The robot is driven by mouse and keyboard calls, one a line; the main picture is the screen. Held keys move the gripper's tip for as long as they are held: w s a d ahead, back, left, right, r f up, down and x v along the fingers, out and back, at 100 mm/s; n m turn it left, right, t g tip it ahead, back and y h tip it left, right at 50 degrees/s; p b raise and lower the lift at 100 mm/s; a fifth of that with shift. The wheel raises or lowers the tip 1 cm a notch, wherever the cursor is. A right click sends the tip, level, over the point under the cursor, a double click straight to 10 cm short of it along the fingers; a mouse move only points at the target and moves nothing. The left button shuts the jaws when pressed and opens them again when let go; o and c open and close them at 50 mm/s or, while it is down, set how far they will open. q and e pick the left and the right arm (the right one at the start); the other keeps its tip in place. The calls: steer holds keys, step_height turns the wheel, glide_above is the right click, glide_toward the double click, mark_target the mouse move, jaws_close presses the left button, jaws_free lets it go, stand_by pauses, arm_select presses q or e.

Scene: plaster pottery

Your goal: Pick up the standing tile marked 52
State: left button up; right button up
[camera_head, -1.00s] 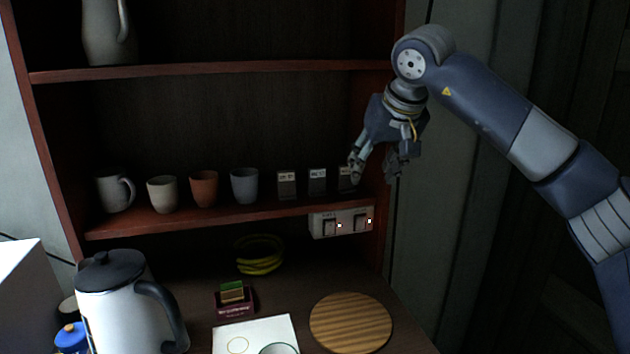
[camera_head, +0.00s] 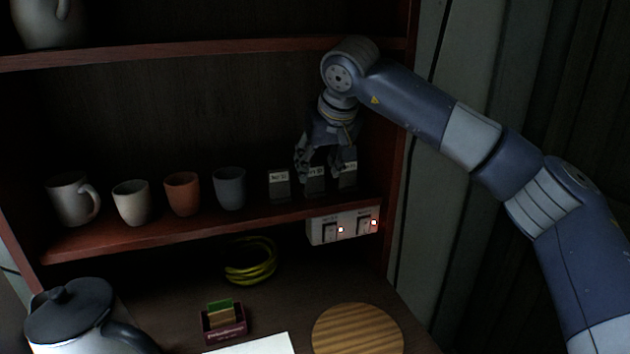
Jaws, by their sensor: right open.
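Three small dark standing tiles with pale labels stand in a row at the right end of the shelf: a left tile (camera_head: 279,188), a middle tile (camera_head: 315,187) and a right tile (camera_head: 348,182). Their numbers are too small to read surely, so I cannot tell which is 52. My right gripper (camera_head: 324,176) is open and points down at the middle tile, its fingers on either side of that tile's top. The fingers partly cover the middle and right tiles. I cannot tell whether they touch. My left gripper is not in view.
A grey mug (camera_head: 72,203), a pale cup (camera_head: 131,205), a terracotta cup (camera_head: 182,196) and a blue-grey cup (camera_head: 229,190) stand left of the tiles. A switch box (camera_head: 343,225) hangs below the shelf edge. The upper shelf (camera_head: 200,52) lies above.

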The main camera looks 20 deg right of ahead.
mark_target(315, 173)
steer(key=p+x, duration=0.2)
steer(key=x, duration=0.2)
steer(key=shift+w+f, duration=0.2)
steer(key=shift+w, duration=0.15)
steer(key=shift+w+f, duration=0.2)
steer(key=shift+f, duration=0.2)
steer(key=shift+c, duration=0.3)
steer(key=c, duration=0.7)
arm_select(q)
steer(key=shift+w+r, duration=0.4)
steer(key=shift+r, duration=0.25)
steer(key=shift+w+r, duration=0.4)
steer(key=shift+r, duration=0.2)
